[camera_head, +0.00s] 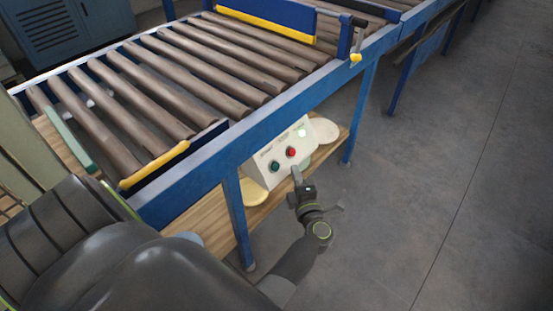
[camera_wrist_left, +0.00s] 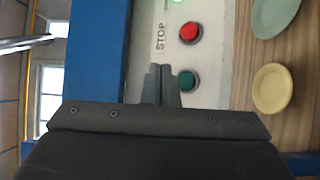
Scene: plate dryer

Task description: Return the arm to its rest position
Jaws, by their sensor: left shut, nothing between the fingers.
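My left gripper (camera_head: 297,173) is in front of the control box (camera_head: 265,160) under the conveyor, with its arm reaching up from the bottom of the head view. Its fingers are closed together and empty, and they also show in the left wrist view (camera_wrist_left: 160,72). In the head view the fingertips are just below the red button (camera_head: 292,152) and right of the green button (camera_head: 275,167). In the wrist view the red button (camera_wrist_left: 190,33) and the green button (camera_wrist_left: 187,81) lie just right of the fingertips. Contact cannot be told. My right gripper is not seen.
The blue-framed roller conveyor (camera_head: 225,148) runs above a wooden shelf (camera_head: 213,222). A yellow plate (camera_head: 254,193) and a pale plate (camera_head: 324,130) rest on the shelf beside the box. A blue leg (camera_head: 238,222) stands left of my gripper. Grey floor (camera_head: 440,180) is clear at right.

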